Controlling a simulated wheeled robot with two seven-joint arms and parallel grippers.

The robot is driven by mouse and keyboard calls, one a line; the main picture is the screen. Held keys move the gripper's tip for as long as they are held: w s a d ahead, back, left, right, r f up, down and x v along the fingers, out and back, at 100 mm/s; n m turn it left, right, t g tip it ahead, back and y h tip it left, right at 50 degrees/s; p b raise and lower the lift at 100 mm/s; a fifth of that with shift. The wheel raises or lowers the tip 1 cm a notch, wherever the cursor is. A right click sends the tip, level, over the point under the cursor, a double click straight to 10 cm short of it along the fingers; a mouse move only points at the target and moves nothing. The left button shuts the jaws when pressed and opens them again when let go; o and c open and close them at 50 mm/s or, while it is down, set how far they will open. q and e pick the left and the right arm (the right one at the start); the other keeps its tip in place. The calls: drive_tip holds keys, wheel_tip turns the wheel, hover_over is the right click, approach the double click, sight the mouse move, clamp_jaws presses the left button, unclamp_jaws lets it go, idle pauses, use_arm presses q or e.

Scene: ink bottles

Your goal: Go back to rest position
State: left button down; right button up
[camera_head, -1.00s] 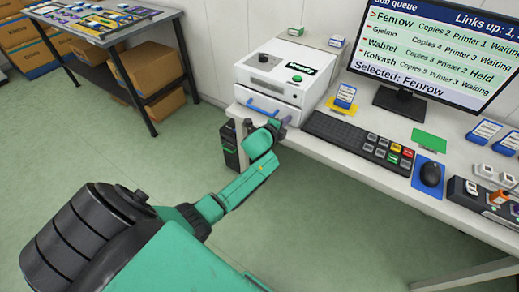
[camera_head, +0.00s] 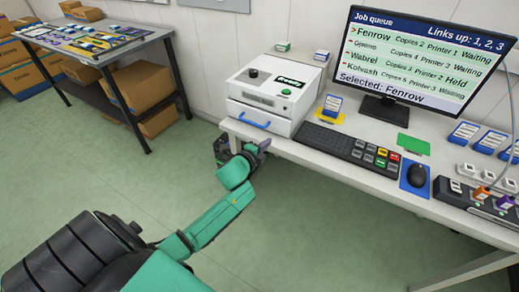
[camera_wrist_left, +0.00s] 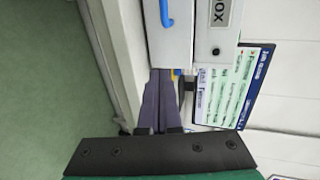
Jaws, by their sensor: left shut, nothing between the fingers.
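My left gripper (camera_head: 264,145) is at the end of the green arm that comes in from the lower left. It is low, by the front edge of the white desk (camera_head: 330,170), below the white printer box (camera_head: 272,92) with the blue handle. In the left wrist view my two grey fingers (camera_wrist_left: 159,100) lie together with nothing between them. The printer box's blue handle (camera_wrist_left: 166,14) shows beyond the fingertips there. I cannot tell whether the gripper touches the desk edge. My right gripper is in neither view.
On the desk are a keyboard (camera_head: 350,146), a monitor (camera_head: 400,55), a mouse (camera_head: 417,175) and a dark rack with bottles (camera_head: 470,200). A dark side table (camera_head: 150,40) with boxes below stands at the back left. The green floor between is clear.

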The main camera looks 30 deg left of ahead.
use_arm(q)
drive_tip(key=v, duration=0.5)
drive_tip(key=s+f+n+g, duration=0.25)
drive_tip(key=s+f, duration=0.25)
drive_tip(key=f, duration=0.5)
drive_tip(key=s+a+f+n+g, duration=0.1)
drive_tip(key=s+f+n+g, duration=0.15)
drive_tip(key=s+f, duration=0.55)
drive_tip(key=s+f+n+g, duration=0.2)
drive_tip(key=s+f+n, duration=0.15)
drive_tip(key=f, duration=0.85)
drive_tip(key=s+d+f+n+g, duration=0.1)
drive_tip(key=s+f, duration=0.3)
drive_tip(key=s, duration=0.4)
drive_tip(key=s+d+f+n+g, duration=0.1)
drive_tip(key=s+f+n+g, duration=0.2)
drive_tip(key=s, duration=0.5)
drive_tip(key=s+d+f+n+g, duration=0.2)
drive_tip(key=s+f, duration=0.4)
drive_tip(key=s, duration=0.3)
drive_tip(key=shift+n, duration=0.45)
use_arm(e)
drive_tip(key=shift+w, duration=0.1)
use_arm(q)
drive_tip(key=shift+w, duration=0.15)
